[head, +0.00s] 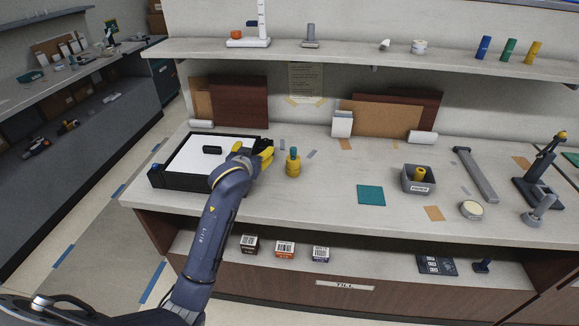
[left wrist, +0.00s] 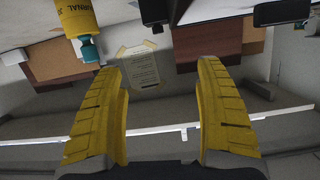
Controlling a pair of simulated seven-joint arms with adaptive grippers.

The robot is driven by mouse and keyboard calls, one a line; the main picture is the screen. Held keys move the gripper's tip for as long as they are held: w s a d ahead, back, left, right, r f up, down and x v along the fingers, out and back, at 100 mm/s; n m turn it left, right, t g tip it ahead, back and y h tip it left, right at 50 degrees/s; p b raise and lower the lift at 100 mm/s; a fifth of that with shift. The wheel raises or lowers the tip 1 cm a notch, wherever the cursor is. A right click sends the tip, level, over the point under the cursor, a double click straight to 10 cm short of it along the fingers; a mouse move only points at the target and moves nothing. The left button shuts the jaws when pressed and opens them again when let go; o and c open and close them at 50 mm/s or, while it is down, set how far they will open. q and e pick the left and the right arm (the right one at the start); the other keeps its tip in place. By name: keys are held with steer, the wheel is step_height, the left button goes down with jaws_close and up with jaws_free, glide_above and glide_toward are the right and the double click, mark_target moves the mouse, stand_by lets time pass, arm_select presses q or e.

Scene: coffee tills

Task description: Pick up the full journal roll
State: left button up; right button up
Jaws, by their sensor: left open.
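A yellow roll (head: 293,168) with a teal top stands upright on the counter, right of the black-framed tray. In the left wrist view the yellow roll (left wrist: 75,15) is at the upper left, partly cut off, with lettering ending in "NAL". A second yellow cylinder (head: 419,174) sits in a small grey bin (head: 417,186) further right; I cannot tell which roll is full. My left gripper (head: 265,153) is open and empty, left of the teal-topped roll and apart from it. Its yellow fingers (left wrist: 163,105) are spread in the wrist view. My right gripper is not in view.
The black tray (head: 170,181) with a white surface and a small black item lies under my left arm. A teal square (head: 371,195) lies flat to the right. A long grey bar (head: 476,174) and a black stand (head: 540,180) are at the far right. A shelf (head: 350,56) hangs above.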

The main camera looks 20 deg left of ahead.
arm_select(q)
steer(key=h, duration=0.2)
glide_toward(292, 160)
steer(key=r+v, duration=0.1)
steer(key=v, duration=0.5)
steer(key=shift+g, duration=0.4)
steer(key=x, duration=1.8)
steer(key=shift+d, duration=0.1)
steer(key=c, duration=1.3)
steer(key=shift+r, duration=0.1)
